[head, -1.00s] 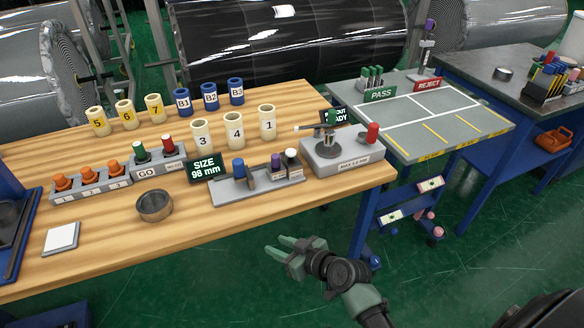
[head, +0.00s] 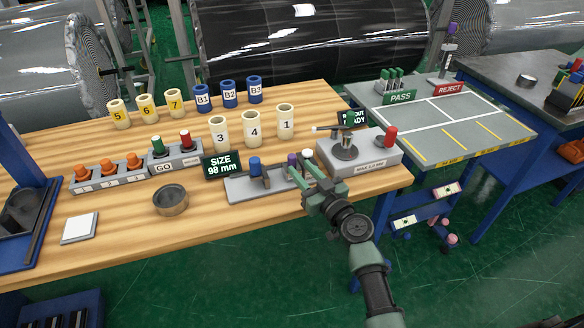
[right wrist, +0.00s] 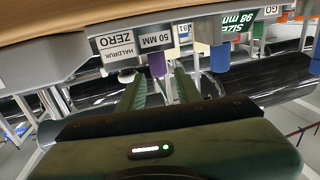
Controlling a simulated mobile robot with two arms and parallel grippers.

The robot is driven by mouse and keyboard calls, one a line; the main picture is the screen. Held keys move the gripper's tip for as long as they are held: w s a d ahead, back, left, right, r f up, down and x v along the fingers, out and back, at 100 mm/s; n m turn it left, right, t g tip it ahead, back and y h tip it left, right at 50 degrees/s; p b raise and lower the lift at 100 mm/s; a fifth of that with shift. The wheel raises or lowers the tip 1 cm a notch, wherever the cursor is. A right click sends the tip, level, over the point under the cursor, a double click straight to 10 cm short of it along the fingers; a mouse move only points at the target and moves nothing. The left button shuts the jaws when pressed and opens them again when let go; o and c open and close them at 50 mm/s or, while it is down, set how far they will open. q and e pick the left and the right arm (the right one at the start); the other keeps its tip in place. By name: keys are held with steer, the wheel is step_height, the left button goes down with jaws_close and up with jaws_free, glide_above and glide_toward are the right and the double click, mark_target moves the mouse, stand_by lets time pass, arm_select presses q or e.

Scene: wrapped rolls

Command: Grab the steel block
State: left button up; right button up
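A grey tray (head: 240,191) lies along the bench's front edge. It carries a blue-topped piece (head: 254,166), a small grey upright block (head: 266,176) beside it, a purple-topped piece (head: 292,160) and a white-topped piece (head: 307,157). I cannot tell for sure which is the steel block. My right gripper (head: 306,178) is open, in front of the tray's right end, partly hiding it. In the right wrist view its fingers (right wrist: 160,92) are apart and empty, near the purple piece (right wrist: 157,65) by the "50 MM" label. My left gripper is not in view.
A gauge stand (head: 345,150) with a red knob stands right of the tray. A steel ring (head: 171,201) and a green size sign (head: 222,166) are to the left. Numbered rolls (head: 219,133) stand behind. A grey PASS/REJECT table (head: 445,118) is at right.

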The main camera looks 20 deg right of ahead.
mark_target(295, 160)
steer(key=p+x, duration=0.1)
steer(key=x, duration=0.2)
steer(key=shift+w, duration=0.3)
steer(key=shift+w+a+f, duration=0.1)
steer(key=shift+w+f, duration=0.05)
steer(key=shift+w, duration=0.45)
jaws_close()
stand_by(0.6)
